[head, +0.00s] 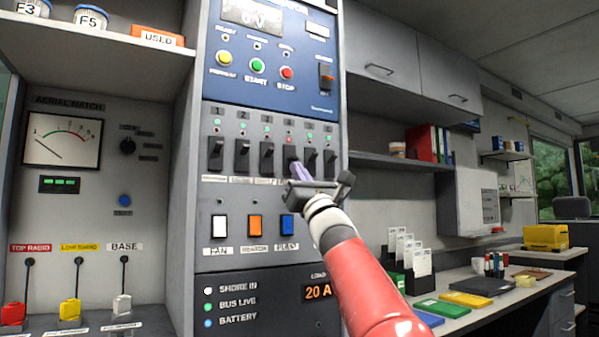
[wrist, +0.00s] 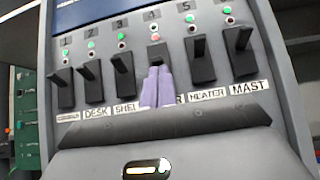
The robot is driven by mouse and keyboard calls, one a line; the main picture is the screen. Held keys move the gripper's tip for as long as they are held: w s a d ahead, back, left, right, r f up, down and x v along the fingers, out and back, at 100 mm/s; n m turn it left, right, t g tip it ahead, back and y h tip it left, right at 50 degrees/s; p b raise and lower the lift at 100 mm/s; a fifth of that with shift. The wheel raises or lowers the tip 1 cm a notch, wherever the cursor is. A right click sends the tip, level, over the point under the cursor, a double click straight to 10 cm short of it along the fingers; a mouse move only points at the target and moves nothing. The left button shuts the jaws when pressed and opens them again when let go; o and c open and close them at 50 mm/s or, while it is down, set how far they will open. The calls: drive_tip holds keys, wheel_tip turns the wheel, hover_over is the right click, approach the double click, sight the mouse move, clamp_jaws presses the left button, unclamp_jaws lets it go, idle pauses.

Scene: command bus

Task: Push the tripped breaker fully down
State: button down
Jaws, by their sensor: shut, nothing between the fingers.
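A row of black breaker levers is set in a grey panel. Breaker 4 (head: 290,154) has a red lamp above it, while the lamps of its neighbours are green. In the wrist view the top of breaker 4 (wrist: 156,49) shows just above my fingertips, and its lower part is hidden behind them. My gripper (head: 298,168) is shut and empty, with its purple fingers (wrist: 157,72) together in front of breaker 4. I cannot tell whether the fingertips touch the lever. The label below breaker 4 is mostly covered.
Breakers 3 (wrist: 123,75) and 5 (wrist: 200,60) stand close on either side. Below the row are white, orange and blue rocker switches (head: 255,226). A blue panel (head: 270,80) with buttons is above. A desk with folders (head: 470,300) lies to the right.

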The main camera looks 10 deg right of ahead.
drive_tip(key=shift+s+d+r+b, duration=0.1)
drive_tip(key=shift+s+r+b, duration=0.2)
drive_tip(key=shift+r+b, duration=0.2)
idle(0.6)
drive_tip(key=shift+s+r, duration=0.2)
drive_tip(key=shift+r, duration=0.7)
drive_tip(key=s+r+b+v, duration=0.1)
drive_tip(key=b+v, duration=0.8)
drive_tip(key=v, duration=0.4)
drive_tip(key=shift+s+d+r+b, duration=0.35)
drive_tip(key=shift+r+b, duration=0.05)
